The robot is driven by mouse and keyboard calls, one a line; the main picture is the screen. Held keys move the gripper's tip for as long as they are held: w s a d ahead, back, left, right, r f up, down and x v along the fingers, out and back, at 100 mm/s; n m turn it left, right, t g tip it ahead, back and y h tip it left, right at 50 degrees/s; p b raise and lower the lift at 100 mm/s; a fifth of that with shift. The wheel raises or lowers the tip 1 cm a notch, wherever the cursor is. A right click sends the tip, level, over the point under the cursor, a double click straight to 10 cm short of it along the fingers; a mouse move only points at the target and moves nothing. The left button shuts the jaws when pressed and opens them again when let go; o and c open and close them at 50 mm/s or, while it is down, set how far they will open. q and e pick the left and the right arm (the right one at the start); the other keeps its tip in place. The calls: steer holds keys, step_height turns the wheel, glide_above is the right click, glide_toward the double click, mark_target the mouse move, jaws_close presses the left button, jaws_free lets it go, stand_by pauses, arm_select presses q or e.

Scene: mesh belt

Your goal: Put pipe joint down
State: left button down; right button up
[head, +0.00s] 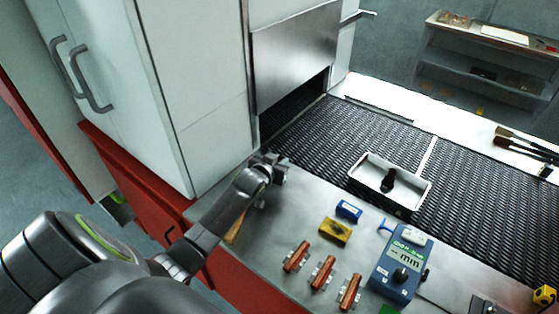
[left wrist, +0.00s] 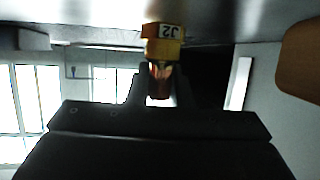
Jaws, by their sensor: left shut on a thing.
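My left gripper (head: 270,174) is at the near left end of the metal table, beside the white cabinet. In the left wrist view its two fingers (left wrist: 158,92) are shut on the pipe joint (left wrist: 160,76), a copper-coloured piece. A yellow part marked J2 (left wrist: 163,40) is at the far end of the copper and appears close to a grey surface. I cannot tell whether it touches that surface. In the head view the held piece is hidden by the gripper. My right gripper is not in view.
A wooden handle (head: 237,228) lies close to my left gripper. Several copper pieces in clamps (head: 323,272), a yellow block (head: 335,231), a blue block (head: 349,210) and a blue meter (head: 398,270) stand to the right. A white tray (head: 424,188) rests on the mesh belt (head: 330,132).

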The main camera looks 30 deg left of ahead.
arm_select(q)
steer(key=shift+f, duration=0.15)
steer(key=c, duration=1.3)
jaws_free()
steer(key=shift+s+r, duration=0.1)
steer(key=shift+r, duration=0.1)
steer(key=b+v, duration=0.1)
steer(key=v, duration=1.1)
steer(key=shift+b, duration=0.3)
steer(key=shift+f, duration=0.1)
